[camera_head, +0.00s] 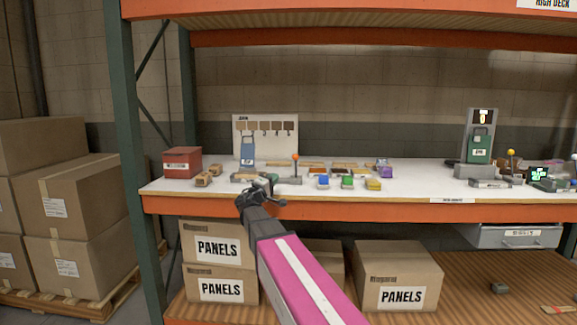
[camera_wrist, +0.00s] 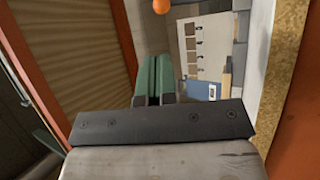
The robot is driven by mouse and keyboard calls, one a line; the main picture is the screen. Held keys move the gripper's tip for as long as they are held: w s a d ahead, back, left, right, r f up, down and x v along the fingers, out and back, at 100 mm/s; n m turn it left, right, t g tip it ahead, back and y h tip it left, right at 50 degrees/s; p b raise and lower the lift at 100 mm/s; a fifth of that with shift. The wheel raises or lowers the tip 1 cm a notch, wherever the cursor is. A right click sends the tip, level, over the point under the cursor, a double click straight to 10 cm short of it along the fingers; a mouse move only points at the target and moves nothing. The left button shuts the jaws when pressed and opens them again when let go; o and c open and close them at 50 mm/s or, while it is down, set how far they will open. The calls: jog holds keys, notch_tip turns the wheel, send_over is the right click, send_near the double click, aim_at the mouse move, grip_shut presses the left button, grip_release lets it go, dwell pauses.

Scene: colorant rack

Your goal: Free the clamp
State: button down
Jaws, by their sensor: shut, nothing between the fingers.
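A lever with an orange ball knob (camera_head: 295,157) stands upright from a small grey base on the shelf. I cannot tell for sure that it is the clamp. The orange ball also shows at the top edge of the wrist view (camera_wrist: 162,5). My gripper (camera_head: 272,180) is at the shelf's front edge, left of and nearer than the lever, apart from it in the picture. Its green fingers (camera_wrist: 153,78) are together and hold nothing. A blue canister (camera_head: 247,149) stands behind my gripper; its base is partly hidden. The blue canister shows in the wrist view too (camera_wrist: 201,91).
A sample board (camera_head: 280,122) stands behind. A red box (camera_head: 182,163) and wooden blocks (camera_head: 208,176) lie left. Blue (camera_head: 323,181), green (camera_head: 347,182) and yellow (camera_head: 373,184) pieces lie right of the lever. A grey dispenser (camera_head: 474,171) stands further right. The white shelf (camera_head: 425,180) has bare room between.

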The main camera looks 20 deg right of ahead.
aim_at(293, 156)
jog(key=x, duration=1.4)
jog(key=shift+w+d+r+n+g+y, duration=0.2)
jog(key=shift+w+r+n+y, duration=0.1)
jog(key=shift+w+r, duration=0.1)
jog(key=shift+w+d+r+n+g+y, duration=0.1)
jog(key=shift+w+r+n+g+y, duration=0.1)
jog(key=shift+w+r+y, duration=0.15)
jog(key=w+d+r+n+g+y, duration=0.1)
jog(key=w+d+n+g+y, duration=0.1)
jog(key=w, duration=0.4)
jog(key=w+d+r+n+g+y, duration=0.1)
jog(key=w+d+n+g+y, duration=0.1)
jog(key=w, duration=0.4)
jog(key=shift+g+y, duration=0.75)
jog(key=shift+g, duration=0.25)
jog(key=shift+w+d, duration=0.1)
